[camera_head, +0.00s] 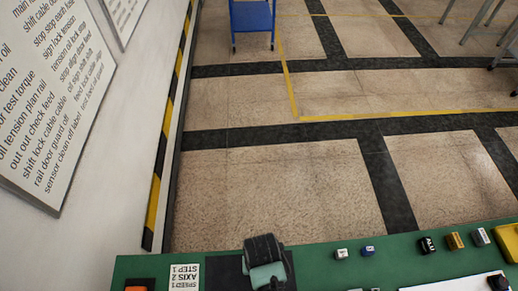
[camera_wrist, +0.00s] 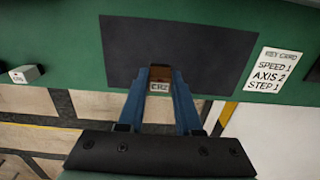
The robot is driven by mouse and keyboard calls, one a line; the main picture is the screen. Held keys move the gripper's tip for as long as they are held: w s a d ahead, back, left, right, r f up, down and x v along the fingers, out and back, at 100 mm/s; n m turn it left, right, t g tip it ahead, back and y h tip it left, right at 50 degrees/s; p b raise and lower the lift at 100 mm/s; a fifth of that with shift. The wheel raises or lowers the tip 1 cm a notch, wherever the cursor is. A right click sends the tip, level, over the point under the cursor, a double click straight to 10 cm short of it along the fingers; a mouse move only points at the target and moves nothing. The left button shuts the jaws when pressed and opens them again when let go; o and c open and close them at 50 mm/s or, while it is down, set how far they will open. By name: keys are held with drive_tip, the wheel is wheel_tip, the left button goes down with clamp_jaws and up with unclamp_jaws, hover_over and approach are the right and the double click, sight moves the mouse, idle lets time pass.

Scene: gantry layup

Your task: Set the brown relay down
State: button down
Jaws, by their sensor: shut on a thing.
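The brown relay (camera_wrist: 161,73) shows in the wrist view between the tips of my blue gripper fingers (camera_wrist: 160,84), with a pale label reading roughly "CR2". My gripper is shut on it. Behind it lies a dark rectangular mat (camera_wrist: 122,48) on the green table. I cannot tell whether the relay touches the mat. In the head view my gripper (camera_head: 265,268) is over the mat (camera_head: 232,272) at the near edge of the picture. The fingertips and the relay are hidden there.
A key card (camera_head: 184,277) lies beside the mat. Several small blocks stand along the green table (camera_head: 320,268) to the right, including a white one (camera_head: 341,253), a blue one (camera_head: 368,250) and a black one (camera_head: 427,246). The mat around my fingers looks bare.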

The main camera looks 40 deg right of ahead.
drive_tip(key=shift+f, duration=2.15)
drive_tip(key=shift+f, duration=0.15)
drive_tip(key=c, duration=0.6)
unclamp_jaws()
wheel_tip(320, 180, up, 12)
drive_tip(key=shift+r, duration=0.2)
